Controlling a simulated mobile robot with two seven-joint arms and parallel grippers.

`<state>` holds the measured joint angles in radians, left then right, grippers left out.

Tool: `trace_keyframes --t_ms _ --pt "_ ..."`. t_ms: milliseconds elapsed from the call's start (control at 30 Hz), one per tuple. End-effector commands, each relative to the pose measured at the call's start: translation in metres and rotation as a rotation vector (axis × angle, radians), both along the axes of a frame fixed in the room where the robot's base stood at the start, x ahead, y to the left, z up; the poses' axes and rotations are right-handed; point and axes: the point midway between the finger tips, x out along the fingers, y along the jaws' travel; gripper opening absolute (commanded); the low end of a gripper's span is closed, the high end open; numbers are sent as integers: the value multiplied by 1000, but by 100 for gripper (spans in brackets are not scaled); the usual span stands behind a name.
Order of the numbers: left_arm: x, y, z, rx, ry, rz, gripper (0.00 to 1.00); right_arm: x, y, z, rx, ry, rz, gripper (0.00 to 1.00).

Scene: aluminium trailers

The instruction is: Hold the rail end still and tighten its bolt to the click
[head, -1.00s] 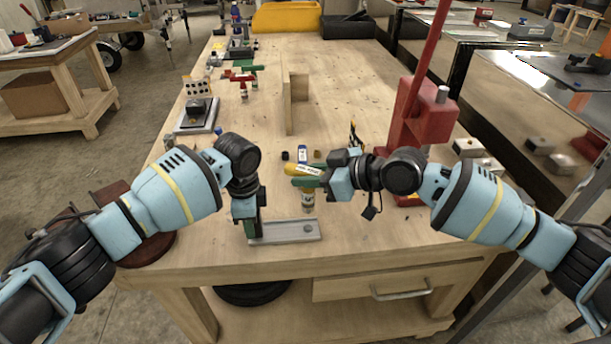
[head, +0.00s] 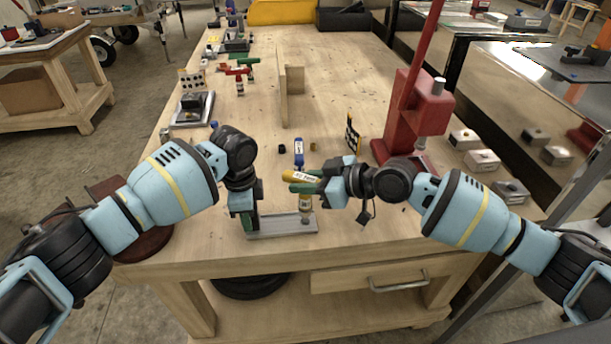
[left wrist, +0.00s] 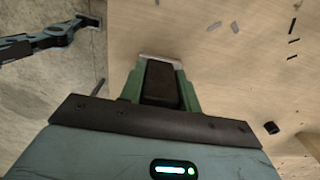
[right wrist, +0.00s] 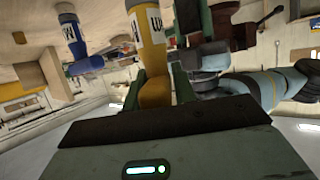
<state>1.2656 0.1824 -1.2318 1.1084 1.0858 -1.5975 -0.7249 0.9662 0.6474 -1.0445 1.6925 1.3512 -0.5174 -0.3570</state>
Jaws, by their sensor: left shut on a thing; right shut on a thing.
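The grey rail (head: 278,228) lies flat near the table's front edge. My left gripper (head: 251,222) is shut on its left end; in the left wrist view the green fingers (left wrist: 160,85) close around a dark part, with a pale edge beyond. My right gripper (head: 305,187) is shut on a yellow driver (head: 301,176) with a white label. Its lower nose (head: 305,203) points down at the rail's right end and appears to meet it. The yellow driver also fills the right wrist view's middle (right wrist: 149,40). The bolt is hidden beneath the nose.
A red press (head: 410,125) stands at the right. A wooden upright panel (head: 284,95) stands farther back. The table's middle is mostly clear.

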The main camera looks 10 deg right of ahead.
Motion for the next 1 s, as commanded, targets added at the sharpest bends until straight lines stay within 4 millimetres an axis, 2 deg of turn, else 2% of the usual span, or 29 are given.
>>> trace_keyframes --t_ms 533,1000 --pt "0 0 1 0 -2 0 0 0 0 -27 2 -2 -1 0" --pt "0 0 1 0 -2 1 0 -1 1 -26 3 -3 -101 0"
